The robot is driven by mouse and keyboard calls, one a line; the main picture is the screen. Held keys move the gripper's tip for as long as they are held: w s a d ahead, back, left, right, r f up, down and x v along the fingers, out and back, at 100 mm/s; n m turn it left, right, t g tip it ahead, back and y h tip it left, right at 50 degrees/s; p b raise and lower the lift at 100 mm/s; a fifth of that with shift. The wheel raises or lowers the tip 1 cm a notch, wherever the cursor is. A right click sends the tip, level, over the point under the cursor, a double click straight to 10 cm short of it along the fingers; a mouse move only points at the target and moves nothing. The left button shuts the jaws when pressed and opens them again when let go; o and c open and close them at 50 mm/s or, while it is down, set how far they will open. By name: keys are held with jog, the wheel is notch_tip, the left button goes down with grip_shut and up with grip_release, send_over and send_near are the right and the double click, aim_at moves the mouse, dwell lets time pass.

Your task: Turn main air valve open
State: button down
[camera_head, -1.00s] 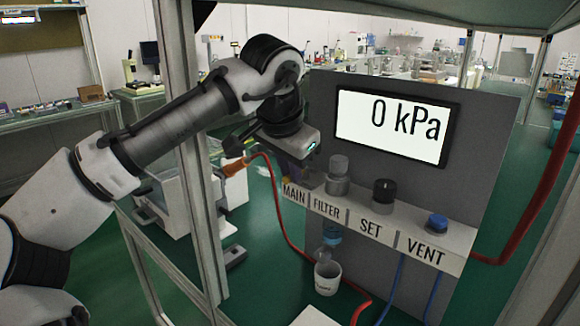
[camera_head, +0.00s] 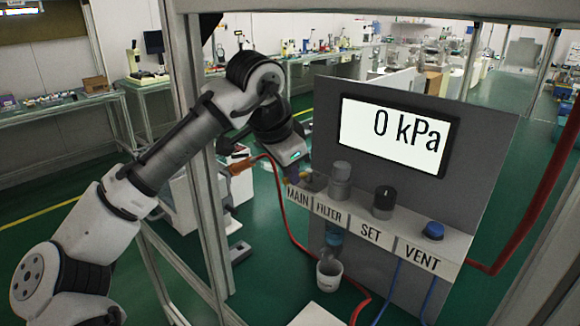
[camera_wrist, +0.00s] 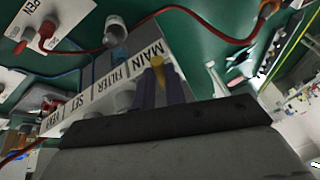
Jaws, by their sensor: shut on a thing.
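The yellow handle of the main air valve (camera_wrist: 157,66) shows beside the MAIN label in the wrist view. My gripper (camera_wrist: 160,82) has its two dark blue fingers on either side of this handle and is shut on it. In the head view my gripper (camera_head: 302,179) is low at the left end of the panel's ledge, above the MAIN label (camera_head: 298,196). The valve is mostly hidden there behind my wrist and fingers. The pressure display (camera_head: 397,133) reads 0 kPa.
To the right along the ledge are the grey FILTER knob (camera_head: 340,180), the black SET knob (camera_head: 384,202) and the blue VENT knob (camera_head: 433,230). A frame post (camera_head: 190,140) stands close beside my arm.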

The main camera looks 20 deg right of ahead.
jog(key=c, duration=1.5)
grip_release()
jog(key=shift+o, duration=0.2)
jog(key=shift+s+a+r, duration=0.1)
jog(key=shift+r, duration=0.25)
jog(key=s+a+r+b, duration=0.2)
jog(key=s+a+r, duration=0.1)
jog(key=s+a, duration=0.6)
jog(key=shift+s+a+r, duration=0.3)
jog(key=shift+a+r, duration=0.1)
jog(key=shift+a, duration=0.1)
